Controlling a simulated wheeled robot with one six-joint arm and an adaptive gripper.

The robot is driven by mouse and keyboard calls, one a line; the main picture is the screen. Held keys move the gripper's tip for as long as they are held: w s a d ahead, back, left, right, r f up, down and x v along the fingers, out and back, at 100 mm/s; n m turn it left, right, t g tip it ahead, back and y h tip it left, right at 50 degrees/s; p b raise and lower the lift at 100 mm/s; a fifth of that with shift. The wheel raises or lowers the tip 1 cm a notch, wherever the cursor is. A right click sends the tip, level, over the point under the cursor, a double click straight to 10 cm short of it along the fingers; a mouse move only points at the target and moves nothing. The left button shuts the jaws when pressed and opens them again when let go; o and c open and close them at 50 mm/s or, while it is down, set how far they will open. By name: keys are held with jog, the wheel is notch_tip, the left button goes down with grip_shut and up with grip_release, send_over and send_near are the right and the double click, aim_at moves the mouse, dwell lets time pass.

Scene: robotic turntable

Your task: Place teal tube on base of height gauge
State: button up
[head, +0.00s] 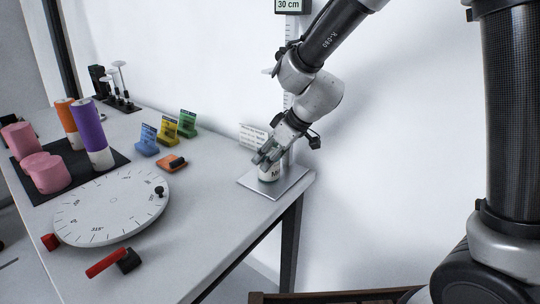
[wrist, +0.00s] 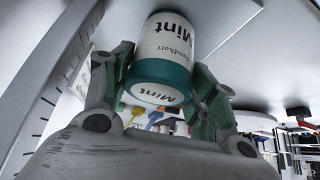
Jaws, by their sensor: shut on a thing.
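The teal tube (head: 269,175) is a short white cylinder with "Mint" lettering. In the wrist view the tube (wrist: 165,45) shows a teal band and a white end cap facing the camera. My gripper (head: 266,158) is shut on it from above, with one finger on each side at the teal end. The tube is upright over the height gauge's square metal base (head: 291,187), near its left half. Its lower end looks at or very near the plate; I cannot tell whether it touches. The gauge's column (head: 288,102) rises behind, partly hidden by my arm, under a "30 cm" display (head: 290,5).
A round white dial turntable (head: 113,205) lies left on the table. Behind it a black mat (head: 108,166) carries pink, orange and purple tubes. Blue, yellow and green stands (head: 167,130) and an orange block (head: 171,163) sit mid-table. A red-handled item (head: 107,264) is in front.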

jog(key=shift+f, duration=0.1)
jog(key=o, duration=1.1)
jog(key=shift+r, duration=0.25)
jog(key=v, duration=1.1)
jog(key=shift+s+d+r, duration=0.2)
jog(key=shift+r, duration=0.05)
